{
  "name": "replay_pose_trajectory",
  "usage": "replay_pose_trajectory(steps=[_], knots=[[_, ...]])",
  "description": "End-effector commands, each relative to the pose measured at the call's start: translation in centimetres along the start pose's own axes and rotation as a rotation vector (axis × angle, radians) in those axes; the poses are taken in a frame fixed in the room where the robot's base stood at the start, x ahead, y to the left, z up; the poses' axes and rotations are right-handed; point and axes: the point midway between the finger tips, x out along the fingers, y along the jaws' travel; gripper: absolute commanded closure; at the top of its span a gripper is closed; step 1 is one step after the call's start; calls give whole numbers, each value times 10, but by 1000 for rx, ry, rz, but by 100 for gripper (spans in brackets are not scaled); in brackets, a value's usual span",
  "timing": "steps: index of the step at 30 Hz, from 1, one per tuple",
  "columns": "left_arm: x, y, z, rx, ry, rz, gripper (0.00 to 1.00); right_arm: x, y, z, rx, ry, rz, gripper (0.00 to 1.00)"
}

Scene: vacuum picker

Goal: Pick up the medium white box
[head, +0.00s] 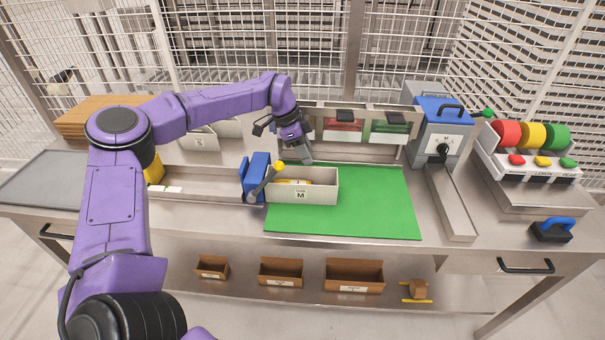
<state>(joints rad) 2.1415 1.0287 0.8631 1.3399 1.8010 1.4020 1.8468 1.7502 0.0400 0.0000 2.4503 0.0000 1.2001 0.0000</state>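The medium white box (322,190), labelled M, sits upright on the green mat (375,215) near its left side. Something yellowish shows inside it. My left gripper (306,158) points down at the box's back wall, with a grey finger at or just behind the rim. I cannot tell whether it touches the wall, or whether the fingers are apart. The box rests on the mat. My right gripper is not in view.
A blue clamp (256,176) with a yellow-knobbed lever stands against the box's left end. A box labelled S (200,143) stands behind left. A grey machine (440,135) and chute (450,205) stand right. The mat's right part is clear.

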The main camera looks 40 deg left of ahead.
Motion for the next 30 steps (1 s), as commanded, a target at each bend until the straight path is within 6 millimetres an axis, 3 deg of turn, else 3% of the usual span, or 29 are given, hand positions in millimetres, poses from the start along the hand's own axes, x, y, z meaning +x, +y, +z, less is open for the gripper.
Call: replay_pose_trajectory(steps=[8, 15, 30], knots=[[34, 1, 2, 0, -2, 3, 67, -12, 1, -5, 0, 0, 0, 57], [75, 0, 2, 0, -1, 1, 67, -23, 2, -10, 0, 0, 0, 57], [81, 0, 3, -1, 1, -1, 67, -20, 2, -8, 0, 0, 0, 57]])
